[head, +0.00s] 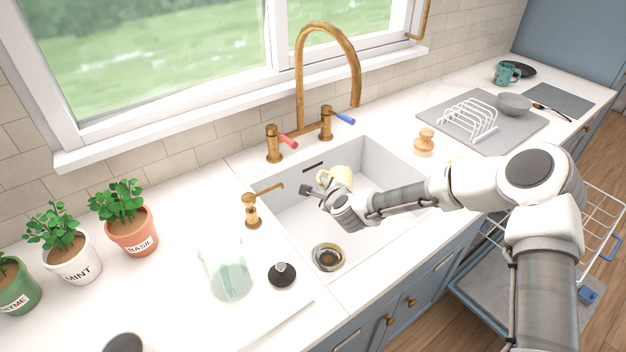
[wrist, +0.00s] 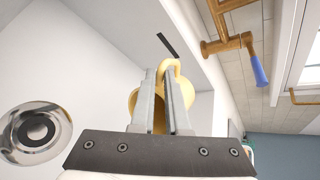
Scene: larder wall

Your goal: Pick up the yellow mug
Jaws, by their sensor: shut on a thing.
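The yellow mug (head: 342,176) is inside the white sink in the head view, at the end of my arm. It also shows in the wrist view (wrist: 134,101), partly hidden behind my fingers. My gripper (wrist: 167,75) is shut on the mug, with part of the yellow handle showing between the fingertips. In the head view my gripper (head: 325,187) is over the sink basin. I cannot tell whether the mug touches the basin.
The sink (head: 300,238) has a drain (head: 328,257) and a brass tap (head: 300,75) behind it. A soap dispenser (head: 252,212) and glass jar (head: 230,275) stand left. A drying mat (head: 440,118) with a white rack (head: 468,118) lies right. A dishwasher rack (head: 600,215) is pulled out.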

